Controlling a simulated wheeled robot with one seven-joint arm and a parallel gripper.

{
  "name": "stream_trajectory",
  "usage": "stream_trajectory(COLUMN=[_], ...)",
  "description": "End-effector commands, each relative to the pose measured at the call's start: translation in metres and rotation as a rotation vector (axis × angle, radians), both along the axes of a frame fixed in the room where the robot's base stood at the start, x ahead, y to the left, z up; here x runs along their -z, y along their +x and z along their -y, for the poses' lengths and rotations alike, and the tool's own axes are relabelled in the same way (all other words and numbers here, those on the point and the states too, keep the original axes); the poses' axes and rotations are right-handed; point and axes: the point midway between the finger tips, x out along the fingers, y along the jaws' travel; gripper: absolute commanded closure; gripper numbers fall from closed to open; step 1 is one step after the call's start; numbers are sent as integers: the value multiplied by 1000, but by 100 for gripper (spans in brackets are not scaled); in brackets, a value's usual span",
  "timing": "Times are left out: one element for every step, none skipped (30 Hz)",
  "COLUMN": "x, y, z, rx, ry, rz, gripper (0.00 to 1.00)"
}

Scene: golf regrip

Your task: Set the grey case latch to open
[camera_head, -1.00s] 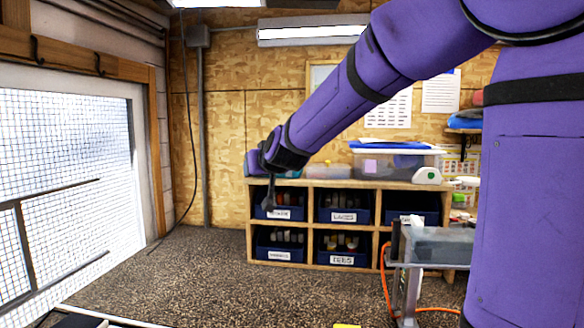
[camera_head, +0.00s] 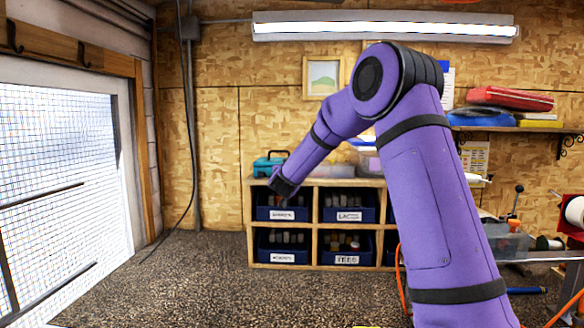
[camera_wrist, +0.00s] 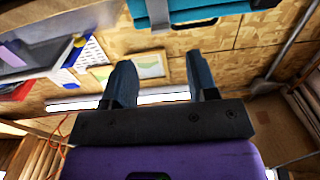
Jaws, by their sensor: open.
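A teal case (camera_head: 268,165) with a dark handle stands on the left end of the cubby shelf top in the head view. In the head view my arm's dark wrist end is in front of the shelf's upper left cubby, below the case; the fingers are hard to tell there.
The wooden cubby shelf (camera_head: 318,228) holds labelled blue bins (camera_head: 348,207). A clear tub (camera_head: 370,160) sits on its top at right. A bench (camera_head: 545,256) with equipment stands at right. A meshed window (camera_head: 60,160) is at left. The dark floor in front of the shelf is free.

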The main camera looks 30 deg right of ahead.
Motion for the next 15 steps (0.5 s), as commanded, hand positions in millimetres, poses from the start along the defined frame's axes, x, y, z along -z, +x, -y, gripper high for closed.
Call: stream_trajectory(x=[1,1,1,1,1,1,1,1,0,0,1,1,1,0,0], y=[8,13,19,23,28,33,38,41,46,49,52,56,58,60,62], z=[6,9,14,17,20,23,26,28,32,34,36,38,39,41,42], rx=[1,1,2,2,2,1,0,0,1,1,0,0,0,0,0], ry=[1,1,1,1,2,1,1,1,2,2,1,1,1,1,1], rz=[0,-1,1,0,0,0,0,0,1,1,0,-1,-1,-1,1], gripper=[47,47,47,47,47,47,47,47,47,47,47,47,47,47,47])
